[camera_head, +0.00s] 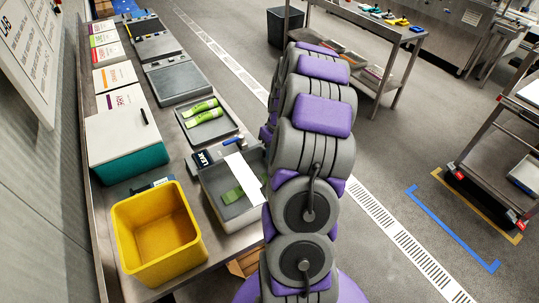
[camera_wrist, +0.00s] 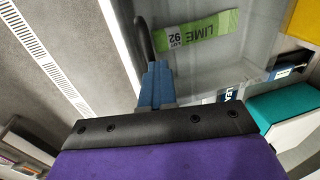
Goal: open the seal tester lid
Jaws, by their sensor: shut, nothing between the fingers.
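The seal tester is a grey box with a clear top, on the bench in the head view (camera_head: 222,205). A green lime packet (camera_head: 248,187) shows inside it, partly hidden by a white glare strip. In the wrist view the packet, marked LIME 92 (camera_wrist: 195,35), shows through the clear lid (camera_wrist: 205,72). A dark curved handle (camera_wrist: 142,35) rises just beyond my gripper's blue fingers (camera_wrist: 156,68). The fingers are shut and empty, and overlap the handle's lower end; I cannot tell whether they touch. The lid looks down.
A yellow bin (camera_head: 158,235) and a teal box with a white top (camera_head: 127,150) stand left of the tester. A grey tray with green packets (camera_head: 205,124) lies behind it. Open floor lies right of the bench.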

